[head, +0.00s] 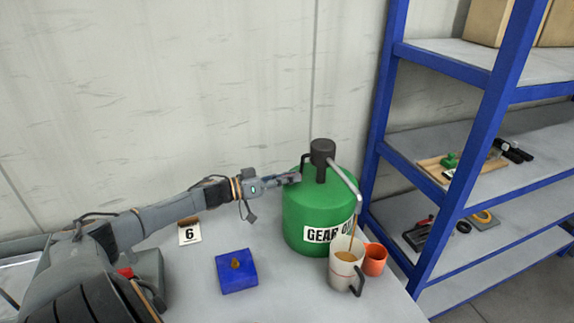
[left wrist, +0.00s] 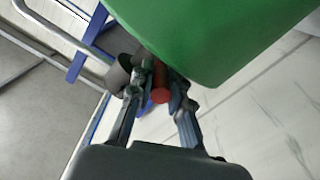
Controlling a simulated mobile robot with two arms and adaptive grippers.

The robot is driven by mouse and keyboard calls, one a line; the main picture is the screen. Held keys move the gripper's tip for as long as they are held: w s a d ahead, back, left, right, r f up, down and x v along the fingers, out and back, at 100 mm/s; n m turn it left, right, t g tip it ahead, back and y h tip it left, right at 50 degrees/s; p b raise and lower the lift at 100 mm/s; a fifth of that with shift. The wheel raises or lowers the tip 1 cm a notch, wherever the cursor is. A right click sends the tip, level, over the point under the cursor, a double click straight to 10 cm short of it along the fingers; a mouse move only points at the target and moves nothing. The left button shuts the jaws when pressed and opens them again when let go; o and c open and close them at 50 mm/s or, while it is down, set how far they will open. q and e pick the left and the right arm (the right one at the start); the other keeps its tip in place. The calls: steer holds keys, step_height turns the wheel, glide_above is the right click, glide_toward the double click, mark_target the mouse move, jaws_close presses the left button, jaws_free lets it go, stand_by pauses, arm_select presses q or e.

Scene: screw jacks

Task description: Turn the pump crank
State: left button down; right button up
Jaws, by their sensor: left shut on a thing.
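A green gear oil drum (head: 318,205) stands on the table, with a dark pump (head: 322,152) on top. The pump's crank (head: 305,162) reaches out to the left. My left gripper (head: 291,178) is at the crank's end, left of the pump. In the left wrist view its fingers are shut on the red crank handle (left wrist: 160,88), close beside the green drum (left wrist: 220,35). A metal spout (head: 345,182) bends down to the right, and brown oil runs from it into a white mug (head: 342,274). My right gripper is not in view.
An orange cup (head: 375,260) stands right beside the mug. A blue block (head: 236,279) with a small brown thing on it and a number 6 card (head: 189,233) are on the table to the left. A blue-framed shelf (head: 448,172) stands close on the right.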

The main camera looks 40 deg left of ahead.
arm_select(q)
steer(key=shift+d+r+n+p, duration=0.15)
steer(key=shift+r+n+p, duration=0.05)
steer(key=shift+n+p, duration=0.2)
steer(key=shift+s, duration=0.1)
steer(key=c, duration=1.4)
jaws_free()
steer(key=shift+o, duration=0.7)
steer(key=shift+d+f, duration=0.1)
steer(key=shift+f, duration=0.05)
